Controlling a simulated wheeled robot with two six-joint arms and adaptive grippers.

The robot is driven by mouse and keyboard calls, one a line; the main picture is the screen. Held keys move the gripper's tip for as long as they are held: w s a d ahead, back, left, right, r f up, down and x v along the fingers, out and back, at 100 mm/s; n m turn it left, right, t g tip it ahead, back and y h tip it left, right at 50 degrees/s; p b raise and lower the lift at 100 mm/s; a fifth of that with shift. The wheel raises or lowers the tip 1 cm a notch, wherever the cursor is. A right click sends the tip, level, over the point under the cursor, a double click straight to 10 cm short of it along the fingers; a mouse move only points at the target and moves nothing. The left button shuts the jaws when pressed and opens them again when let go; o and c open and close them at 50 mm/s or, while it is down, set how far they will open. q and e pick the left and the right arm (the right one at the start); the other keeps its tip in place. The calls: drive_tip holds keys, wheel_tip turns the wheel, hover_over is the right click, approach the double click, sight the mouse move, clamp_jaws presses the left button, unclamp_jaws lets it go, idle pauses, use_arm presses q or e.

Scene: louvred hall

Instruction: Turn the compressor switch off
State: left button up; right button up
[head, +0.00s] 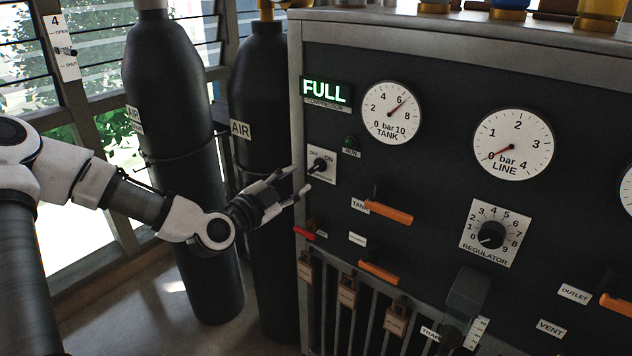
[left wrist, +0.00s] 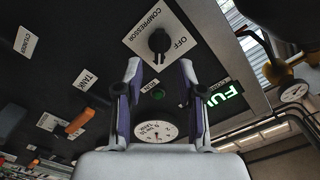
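The compressor switch is a black knob on a white plate (head: 321,165), marked OFF and ON, at the left edge of the dark panel. It also shows in the left wrist view (left wrist: 160,42), near the top, with OFF beside the knob. I cannot tell for sure which mark the knob points to. My left gripper (head: 295,182) is open and empty, just left of and below the switch plate, apart from the knob. In the left wrist view its two fingers (left wrist: 160,68) spread apart, below the knob in the picture. My right gripper is not in view.
A lit FULL sign (head: 325,92) and a dim green RUN lamp (head: 351,143) sit near the switch. The tank gauge (head: 391,112) reads about 6 to 7 bar. An orange tank lever (head: 388,212) is to the right. Black air cylinders (head: 262,90) stand behind my left arm.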

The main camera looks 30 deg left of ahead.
sight(313, 169)
use_arm(q)
drive_tip(key=w+b, duration=0.1)
drive_tip(key=w, duration=0.1)
drive_tip(key=w+b, duration=0.1)
drive_tip(key=b, duration=0.1)
drive_tip(key=w+b, duration=0.1)
drive_tip(key=w, duration=0.1)
drive_tip(key=shift+w+d+f, duration=0.15)
drive_tip(key=shift+w+d, duration=0.15)
drive_tip(key=shift+w, duration=0.3)
drive_tip(key=shift+w+r, duration=0.15)
drive_tip(key=shift+r, duration=0.05)
clamp_jaws()
